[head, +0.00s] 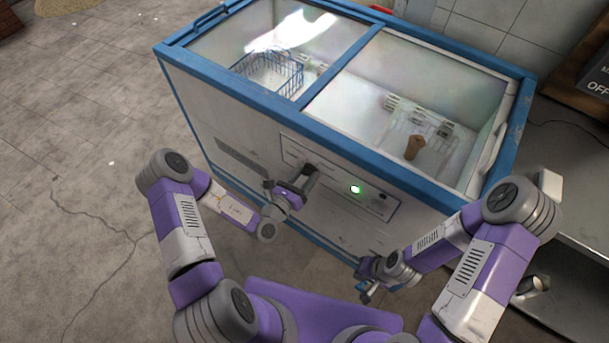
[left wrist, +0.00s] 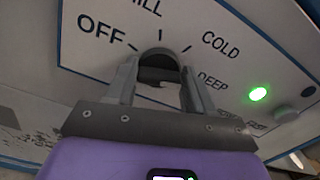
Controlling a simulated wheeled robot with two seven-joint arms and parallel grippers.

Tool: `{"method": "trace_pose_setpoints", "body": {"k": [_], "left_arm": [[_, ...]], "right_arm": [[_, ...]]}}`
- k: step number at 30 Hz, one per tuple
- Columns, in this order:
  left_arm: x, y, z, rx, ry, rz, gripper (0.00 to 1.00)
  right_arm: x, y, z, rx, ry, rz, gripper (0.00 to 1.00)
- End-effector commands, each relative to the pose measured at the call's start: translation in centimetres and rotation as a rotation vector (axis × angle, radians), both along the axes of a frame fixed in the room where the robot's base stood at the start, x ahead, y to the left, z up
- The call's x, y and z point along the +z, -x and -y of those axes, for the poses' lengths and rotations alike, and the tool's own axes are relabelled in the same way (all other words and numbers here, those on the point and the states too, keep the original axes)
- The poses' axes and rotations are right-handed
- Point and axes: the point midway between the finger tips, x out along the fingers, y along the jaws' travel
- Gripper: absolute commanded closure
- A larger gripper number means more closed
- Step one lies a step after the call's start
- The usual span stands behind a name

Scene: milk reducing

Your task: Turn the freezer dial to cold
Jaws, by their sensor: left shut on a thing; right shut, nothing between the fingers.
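The freezer (head: 240,130) is a white chest with a blue frame. Its control panel (left wrist: 85,55) carries printed labels: OFF (left wrist: 101,29), a partly cut-off word ending in ILL, COLD (left wrist: 221,44) and DEEP (left wrist: 212,80). Which mark the dial points to is unclear. My right gripper (head: 364,290) is shut and empty, below the panel's right end.
A green light (head: 355,189) glows on the panel right of the dial. The freezer's glass top shows a blue wire basket (head: 270,75) and a brown item (head: 414,147) inside. A grey metal table (head: 575,225) stands at the right. The floor at the left is clear.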

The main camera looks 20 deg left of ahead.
Motion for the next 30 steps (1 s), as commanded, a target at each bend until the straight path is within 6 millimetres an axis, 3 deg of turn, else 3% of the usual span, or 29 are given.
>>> {"method": "trace_pose_setpoints", "body": {"k": [18,30], "left_arm": [[0.2,0.0,-0.2,0.002,0.417,-0.153,0.77],[-0.1,-0.1,-0.3,0.001,0.691,-0.251,0.77]], "right_arm": [[5.7,0.0,0.0,0.000,0.000,0.000,1.00],[7.6,0.0,0.0,0.000,0.000,0.000,1.00]]}}
